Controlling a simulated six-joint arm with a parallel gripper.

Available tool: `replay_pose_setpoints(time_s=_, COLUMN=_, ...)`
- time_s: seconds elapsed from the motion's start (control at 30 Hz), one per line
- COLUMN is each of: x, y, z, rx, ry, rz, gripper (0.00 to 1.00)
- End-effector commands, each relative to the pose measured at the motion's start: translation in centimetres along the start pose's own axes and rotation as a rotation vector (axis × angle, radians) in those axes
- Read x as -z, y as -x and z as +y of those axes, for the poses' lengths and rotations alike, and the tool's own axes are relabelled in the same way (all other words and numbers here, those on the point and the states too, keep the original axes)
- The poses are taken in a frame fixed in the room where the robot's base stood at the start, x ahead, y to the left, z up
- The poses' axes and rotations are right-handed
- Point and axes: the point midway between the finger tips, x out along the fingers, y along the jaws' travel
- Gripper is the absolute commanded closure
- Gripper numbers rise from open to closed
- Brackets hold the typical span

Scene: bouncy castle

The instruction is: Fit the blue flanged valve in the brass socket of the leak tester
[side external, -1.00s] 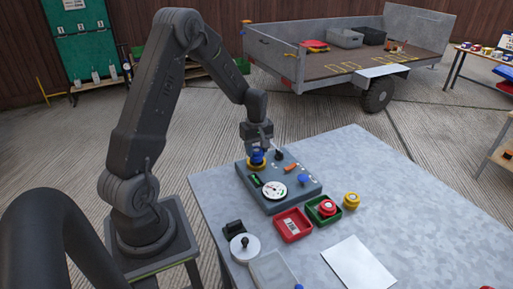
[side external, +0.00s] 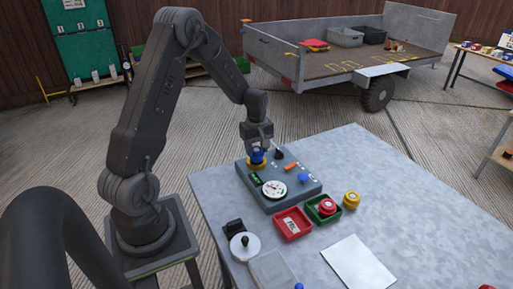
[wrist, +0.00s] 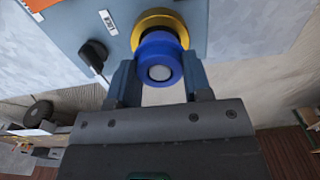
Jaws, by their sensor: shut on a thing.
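The blue flanged valve (side external: 258,155) is between the fingers of my gripper (side external: 257,150), which is shut on it. In the wrist view the valve (wrist: 160,62) shows as a blue round body with a pale round end, with my gripper's fingers (wrist: 160,78) on either side. The brass socket (wrist: 152,18) shows as a gold ring directly behind the valve. The valve overlaps the ring; how deep it sits is hidden. The leak tester (side external: 306,193) is a grey-blue box on the table, with a white dial, an orange lever and a black knob (wrist: 93,55) beside the socket.
A red tray (side external: 280,227), a green tray (side external: 311,213) holding a red part, and a yellow part (side external: 351,200) stand in front of the tester. A pale disc (side external: 241,254) and a clear tray (side external: 270,272) lie nearer. The table's right side (side external: 400,200) is mostly clear.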

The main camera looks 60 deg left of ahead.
Motion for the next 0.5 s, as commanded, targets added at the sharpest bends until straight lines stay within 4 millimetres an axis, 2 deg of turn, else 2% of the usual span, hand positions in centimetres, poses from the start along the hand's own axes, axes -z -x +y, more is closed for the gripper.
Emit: replay_pose_setpoints(time_s=0.5, x=0.0, y=-0.56, z=0.0, rx=0.0, ry=0.0, rz=0.0, gripper=0.78)
